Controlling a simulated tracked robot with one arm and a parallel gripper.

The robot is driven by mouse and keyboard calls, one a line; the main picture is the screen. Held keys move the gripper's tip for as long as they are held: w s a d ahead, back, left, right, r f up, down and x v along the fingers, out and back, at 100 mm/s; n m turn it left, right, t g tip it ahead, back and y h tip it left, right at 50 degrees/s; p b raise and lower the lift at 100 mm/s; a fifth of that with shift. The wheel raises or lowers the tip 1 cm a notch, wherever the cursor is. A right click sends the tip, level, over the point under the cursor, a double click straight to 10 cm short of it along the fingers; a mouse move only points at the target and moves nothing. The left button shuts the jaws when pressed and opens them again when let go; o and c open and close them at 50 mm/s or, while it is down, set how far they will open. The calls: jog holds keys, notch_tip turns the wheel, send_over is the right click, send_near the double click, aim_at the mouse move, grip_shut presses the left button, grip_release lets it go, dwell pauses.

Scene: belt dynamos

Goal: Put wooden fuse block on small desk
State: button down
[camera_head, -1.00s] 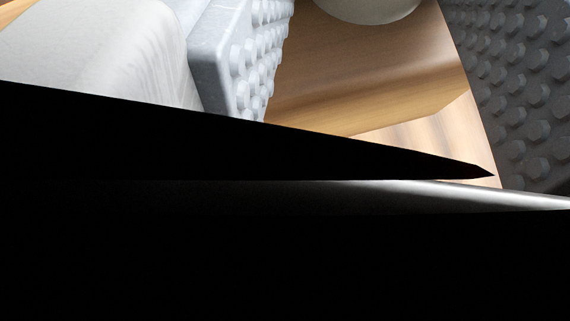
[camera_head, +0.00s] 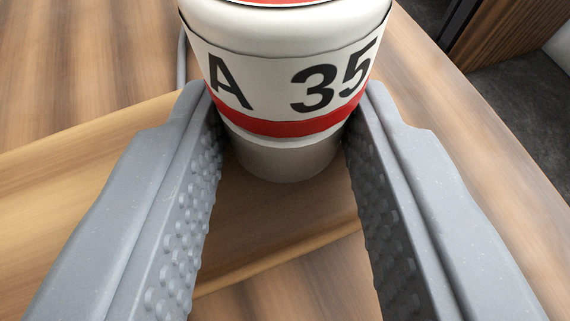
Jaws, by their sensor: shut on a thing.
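The wooden fuse block shows as a flat yellow-brown wooden base (camera_head: 85,150) with a white cylinder (camera_head: 285,158) on it. The cylinder carries a red band and the marking "A 35"; its top is cut off by the upper frame edge. My gripper (camera_head: 284,100) is shut on the cylinder, one studded grey finger on each side, and the fingers hide parts of the base. A brown wood-grain surface (camera_head: 60,60) lies below the block. I cannot tell whether the block touches it or whether it is the small desk.
The wood-grain surface ends in a slanting edge (camera_head: 480,105) on the right. Beyond it lies dark grey floor (camera_head: 525,110). A dark brown wooden piece (camera_head: 500,35) stands at the top right. A thin grey strand (camera_head: 182,60) runs beside the cylinder on the left.

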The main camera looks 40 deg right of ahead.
jog(key=c, duration=1)
grip_release()
jog(key=shift+c, duration=0.2)
jog(key=shift+r, duration=0.1)
jog(key=p+v, duration=0.2)
jog(key=v, duration=1)
jog(key=shift+s, duration=0.1)
